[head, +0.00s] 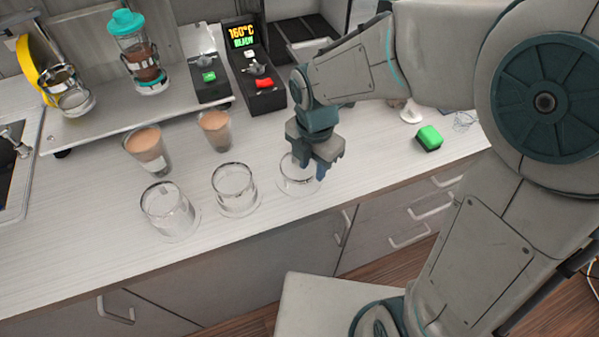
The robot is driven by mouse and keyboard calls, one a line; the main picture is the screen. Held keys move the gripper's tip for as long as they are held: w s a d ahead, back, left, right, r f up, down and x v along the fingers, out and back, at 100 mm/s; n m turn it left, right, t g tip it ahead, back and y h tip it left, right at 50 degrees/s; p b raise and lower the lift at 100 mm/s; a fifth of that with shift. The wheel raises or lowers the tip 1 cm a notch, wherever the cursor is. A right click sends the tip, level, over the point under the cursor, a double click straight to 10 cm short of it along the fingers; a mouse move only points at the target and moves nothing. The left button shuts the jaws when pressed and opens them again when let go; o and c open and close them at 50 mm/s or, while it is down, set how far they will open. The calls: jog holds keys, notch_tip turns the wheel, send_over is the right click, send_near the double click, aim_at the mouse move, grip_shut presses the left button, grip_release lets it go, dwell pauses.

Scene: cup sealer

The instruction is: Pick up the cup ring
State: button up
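Three clear, round glass-like pieces stand in a row along the front of the counter: a left one (168,212), a middle one (234,190) and a right one (293,183). I cannot tell for sure which of them is the cup ring. My gripper (318,173) points down at the right piece and covers its right part. From this angle I cannot tell whether the fingers touch it, or whether they are open or shut.
Two cups of brown drink (148,152) (215,131) stand behind the row. Further back are a raised shelf (105,122), a teal-lidded container (137,52) and a sealer with a lit display (252,70). A green block (429,138) lies right of my gripper. The front-left counter is clear.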

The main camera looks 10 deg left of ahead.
aim_at(314, 175)
jog(key=f, duration=0.2)
jog(key=w+f, duration=0.1)
jog(key=f, duration=0.1)
jog(key=shift+d+p, duration=0.25)
jog(key=shift+p, duration=0.15)
jog(key=shift+f, duration=0.55)
grip_shut()
